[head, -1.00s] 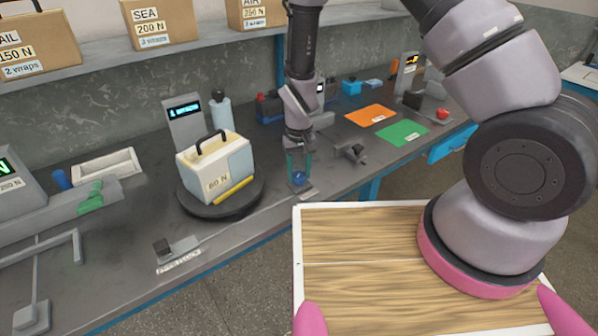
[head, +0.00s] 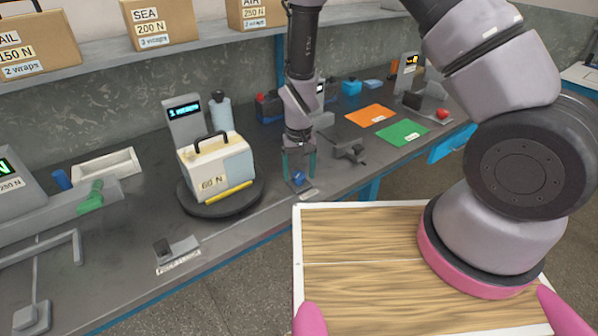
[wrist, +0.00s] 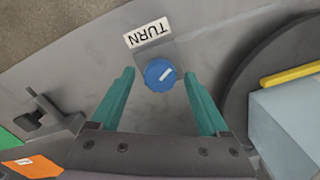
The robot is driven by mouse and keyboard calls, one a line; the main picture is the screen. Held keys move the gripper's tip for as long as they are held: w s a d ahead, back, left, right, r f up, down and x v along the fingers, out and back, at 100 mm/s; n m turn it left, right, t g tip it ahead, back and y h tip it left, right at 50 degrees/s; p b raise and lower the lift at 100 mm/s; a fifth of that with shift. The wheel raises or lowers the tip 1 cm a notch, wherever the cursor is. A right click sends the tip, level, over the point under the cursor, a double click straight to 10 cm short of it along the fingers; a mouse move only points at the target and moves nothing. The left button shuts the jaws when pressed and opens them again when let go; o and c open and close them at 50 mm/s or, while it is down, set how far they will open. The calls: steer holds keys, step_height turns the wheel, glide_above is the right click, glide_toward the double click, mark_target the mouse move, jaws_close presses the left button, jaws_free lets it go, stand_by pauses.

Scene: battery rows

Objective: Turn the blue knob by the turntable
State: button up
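The blue knob (head: 298,177) sits on a small grey plate near the front edge of the bench, just right of the turntable (head: 222,206). In the wrist view the knob (wrist: 160,75) has a white pointer mark, and a TURN label (wrist: 148,32) lies beside it. My gripper (head: 299,177) points down over the knob. In the wrist view its two teal fingers (wrist: 160,88) are apart, one on each side of the knob, with gaps between. The turntable carries a pale box (head: 215,170) marked 60 N, with a black handle and a yellow strip.
A grey clamp-like fixture (head: 349,152) stands just right of my gripper. An orange mat (head: 369,115) and a green mat (head: 403,132) lie farther right. A small display (head: 184,118) stands behind the turntable. A grey block labelled at the front edge (head: 176,250) is left.

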step_height(320, 180, up, 11)
stand_by(0.6)
steer(key=shift+f, duration=0.1)
step_height(320, 180, up, 12)
steer(key=m+t+y, duration=0.1)
steer(key=m, duration=0.1)
glide_above(299, 174)
steer(key=w+d, duration=0.2)
steer(key=d, duration=0.3)
steer(key=s+d+r+m+t+y, duration=0.1)
steer(key=d+r, duration=0.2)
steer(key=r, duration=0.2)
steer(key=d+r+t+y, duration=0.1)
steer(key=d+r, duration=0.2)
steer(key=r, duration=0.3)
steer(key=s+d+r+m+t+h, duration=0.1)
steer(key=s+d+r+t, duration=0.3)
steer(key=s+d+r, duration=0.7)
step_height(299, 174, up, 2)
steer(key=shift+s+d+r+m, duration=0.2)
steer(key=shift+s+d+m, duration=0.2)
steer(key=shift+s+m, duration=0.7)
steer(key=shift+s, duration=0.1)
